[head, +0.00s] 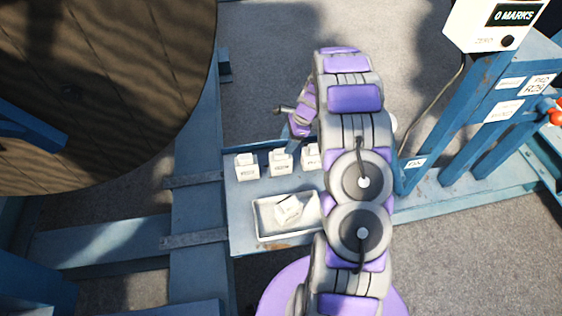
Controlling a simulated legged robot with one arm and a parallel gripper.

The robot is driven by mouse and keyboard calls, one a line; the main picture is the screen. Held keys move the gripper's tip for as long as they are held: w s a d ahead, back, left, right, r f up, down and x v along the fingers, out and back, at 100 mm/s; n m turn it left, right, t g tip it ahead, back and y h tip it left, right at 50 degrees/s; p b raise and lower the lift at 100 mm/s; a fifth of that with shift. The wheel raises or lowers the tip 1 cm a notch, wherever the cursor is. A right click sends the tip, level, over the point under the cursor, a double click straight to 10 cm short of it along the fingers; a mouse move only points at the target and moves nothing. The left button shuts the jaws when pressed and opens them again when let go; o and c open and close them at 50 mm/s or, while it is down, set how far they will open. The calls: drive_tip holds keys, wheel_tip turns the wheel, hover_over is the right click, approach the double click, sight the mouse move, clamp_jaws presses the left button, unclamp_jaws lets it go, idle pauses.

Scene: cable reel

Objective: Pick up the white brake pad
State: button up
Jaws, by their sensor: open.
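A white block-like piece (288,208) lies tilted in a shallow white tray (262,229) on the blue shelf. It may be the brake pad; its markings are too small to read. Similar white pieces stand in a row behind the tray: one at the left (247,167), one in the middle (280,162), and one at the right (311,157), partly hidden by my arm. My gripper (284,110) is open, beyond and above the row, with its dark fingertip pointing left. It is apart from all the pieces, and its other finger is hard to make out.
A large wooden cable reel (110,80) fills the upper left. Blue frame beams (196,200) run beside the shelf. At the right stands a blue frame with a white counter box (492,25) reading "0 MARKS", a hanging cable and red knobs (556,117). Grey floor is open behind.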

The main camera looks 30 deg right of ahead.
sight(281, 151)
drive_tip(key=x, duration=0.2)
drive_tip(key=b+x, duration=0.1)
drive_tip(key=x, duration=0.1)
drive_tip(key=shift+s+a, duration=0.15)
drive_tip(key=shift+a, duration=0.25)
drive_tip(key=shift+d, duration=0.15)
drive_tip(key=c, duration=0.4)
clamp_jaws()
idle(0.4)
